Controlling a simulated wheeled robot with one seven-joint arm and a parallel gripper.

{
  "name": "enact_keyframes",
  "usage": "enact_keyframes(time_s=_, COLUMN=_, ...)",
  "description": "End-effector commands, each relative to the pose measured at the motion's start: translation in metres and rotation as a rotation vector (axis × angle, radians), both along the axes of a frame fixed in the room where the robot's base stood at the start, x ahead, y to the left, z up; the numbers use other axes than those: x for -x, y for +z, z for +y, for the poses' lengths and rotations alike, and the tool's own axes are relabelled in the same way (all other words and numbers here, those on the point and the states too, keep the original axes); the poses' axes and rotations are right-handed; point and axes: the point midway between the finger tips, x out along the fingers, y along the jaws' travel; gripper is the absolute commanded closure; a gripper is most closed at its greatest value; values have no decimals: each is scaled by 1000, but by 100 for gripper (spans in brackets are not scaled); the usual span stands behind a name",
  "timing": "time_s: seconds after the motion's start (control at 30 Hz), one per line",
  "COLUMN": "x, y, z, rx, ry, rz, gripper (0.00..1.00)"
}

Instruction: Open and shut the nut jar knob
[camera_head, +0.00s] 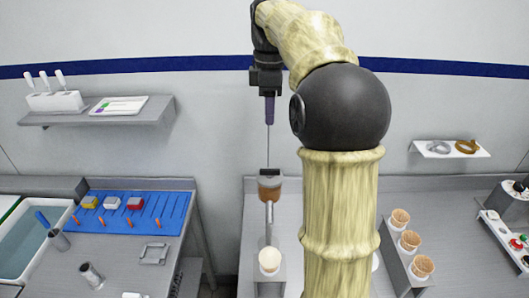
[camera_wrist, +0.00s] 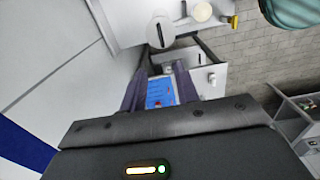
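A brown jar (camera_head: 269,190) with a dark top (camera_head: 270,172) stands at the back of the middle counter; I take it to be the nut jar. In the wrist view, a pale round top with a dark bar across it (camera_wrist: 160,32) looks like its lid and knob. My gripper (camera_head: 269,120) points down, well above the jar and apart from it. In the wrist view, the purple fingers of my gripper (camera_wrist: 160,85) stand apart with nothing held between them. A thin line runs below the fingers in the head view; I cannot tell what it is.
A cup with a pale top (camera_head: 269,260) stands in front of the jar. Several cones fill a rack (camera_head: 393,262) at right. A blue board (camera_head: 150,208) lies on the left counter. Wall shelves hang left (camera_head: 60,119) and right (camera_head: 425,151). My arm hides part of the middle counter.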

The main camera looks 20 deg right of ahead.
Motion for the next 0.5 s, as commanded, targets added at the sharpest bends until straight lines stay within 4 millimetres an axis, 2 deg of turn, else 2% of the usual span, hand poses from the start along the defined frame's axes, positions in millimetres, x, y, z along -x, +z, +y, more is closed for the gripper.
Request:
enact_keyframes(time_s=0.1, x=0, y=5, z=-3, rx=-2, ry=18, rz=4, gripper=69)
enact_keyframes(time_s=0.5, x=1, y=-1, z=-3, rx=-1, ry=15, rz=6, gripper=69)
